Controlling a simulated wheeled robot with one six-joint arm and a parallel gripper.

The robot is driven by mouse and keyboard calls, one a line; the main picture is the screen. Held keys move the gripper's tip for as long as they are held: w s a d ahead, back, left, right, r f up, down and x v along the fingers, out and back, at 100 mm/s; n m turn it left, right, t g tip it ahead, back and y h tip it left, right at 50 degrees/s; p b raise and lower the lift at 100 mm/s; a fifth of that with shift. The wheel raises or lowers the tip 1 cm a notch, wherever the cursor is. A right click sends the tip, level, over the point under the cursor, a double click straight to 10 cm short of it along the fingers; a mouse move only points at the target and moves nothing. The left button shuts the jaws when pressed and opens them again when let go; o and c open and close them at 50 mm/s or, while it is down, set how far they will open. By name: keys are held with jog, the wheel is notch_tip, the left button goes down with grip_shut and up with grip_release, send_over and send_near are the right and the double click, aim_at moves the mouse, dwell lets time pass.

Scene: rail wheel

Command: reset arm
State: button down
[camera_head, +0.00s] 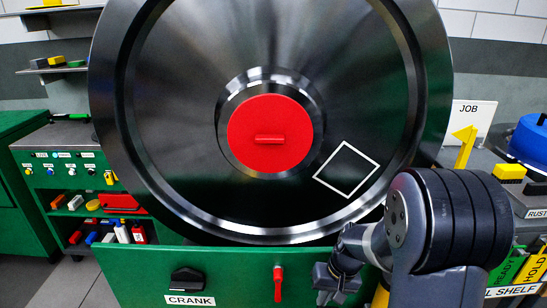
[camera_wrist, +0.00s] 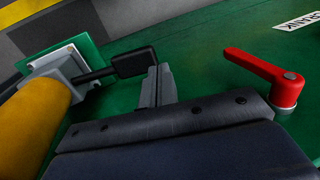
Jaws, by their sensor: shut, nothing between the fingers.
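My gripper (camera_wrist: 157,85) is shut and empty in the wrist view, its two grey fingers side by side over the green panel. In the head view, my gripper (camera_head: 336,284) is low and right of centre, in front of the green cabinet below the wheel, partly hidden by my arm. My arm is bent, with its dark ribbed joint at the lower right, overlapping the wheel's lower right edge.
A large dark wheel (camera_head: 190,120) with a red hub (camera_head: 270,132) fills the middle. A red lever (camera_head: 278,283) and black crank handle (camera_head: 187,281) are on the green front; the red lever (camera_wrist: 262,70) is right of my fingers. A yellow post (camera_wrist: 38,115) stands left.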

jog(key=a+p+v, duration=0.2)
jog(key=v, duration=0.5)
notch_tip(320, 180, down, 8)
jog(key=shift+d+r+b, duration=0.1)
jog(key=shift+d+b, duration=0.05)
jog(key=shift+b, duration=1.1)
jog(key=d, duration=0.1)
jog(key=d+r, duration=0.1)
jog(key=d, duration=0.1)
jog(key=shift+d+r+p, duration=0.15)
jog(key=shift+p, duration=0.15)
jog(key=p+v, duration=0.3)
jog(key=v, duration=0.7)
jog(key=a+f+b, duration=0.1)
jog(key=a+f, duration=0.1)
jog(key=f, duration=0.1)
jog(key=a+f+b, duration=0.2)
jog(key=f, duration=0.1)
jog(key=a+f+b, duration=0.2)
jog(key=f, duration=0.1)
jog(key=d+b, duration=0.1)
jog(key=d, duration=0.3)
jog(key=shift+f, duration=0.15)
jog(key=p+v, duration=0.2)
jog(key=v, duration=0.6)
jog(key=shift+a+r+p, duration=0.15)
jog(key=shift+r+p, duration=0.05)
jog(key=shift+p, duration=0.15)
jog(key=shift+r, duration=0.1)
